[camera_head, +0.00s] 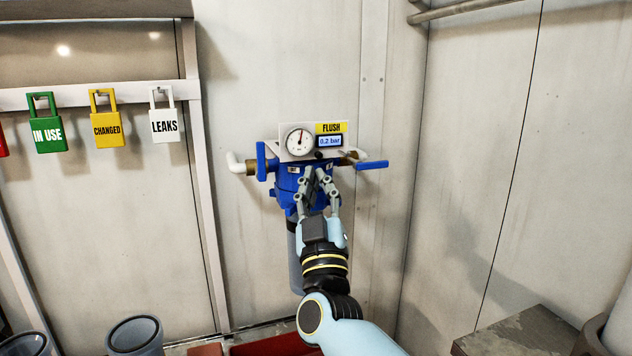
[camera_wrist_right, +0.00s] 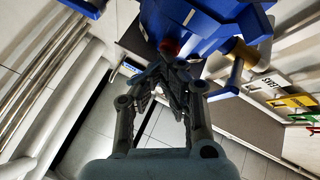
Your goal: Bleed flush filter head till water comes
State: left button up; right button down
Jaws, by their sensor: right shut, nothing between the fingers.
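The blue flush filter head (camera_head: 287,180) is mounted on the wall, with its housing hanging below. A plate above it carries a round gauge (camera_head: 299,141), a yellow FLUSH label (camera_head: 331,127) and a display (camera_head: 330,141) reading 0.2 bar. A small dark knob (camera_head: 319,155) sits below the display. My right gripper (camera_head: 318,176) is shut and empty in front of the head. In the right wrist view the shut fingertips (camera_wrist_right: 171,60) are close to a small red part (camera_wrist_right: 168,46) under the blue head (camera_wrist_right: 200,20); whether they touch is unclear. My left gripper is out of view.
Blue valve handles flank the head, one upright at left (camera_head: 261,162) and one lying sideways at right (camera_head: 372,165). Green (camera_head: 48,134), yellow (camera_head: 107,130) and white (camera_head: 164,125) lock tags hang on a rail. A cylindrical container (camera_head: 135,335) stands below.

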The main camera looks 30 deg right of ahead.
jog(key=shift+s, duration=0.15)
jog(key=shift+s+a+p, duration=0.2)
jog(key=shift+s+p, duration=0.3)
jog(key=shift+s, duration=0.2)
jog(key=s+p, duration=0.1)
jog(key=s, duration=0.1)
jog(key=s+a+p, duration=0.1)
jog(key=s, duration=0.2)
dwell(0.5)
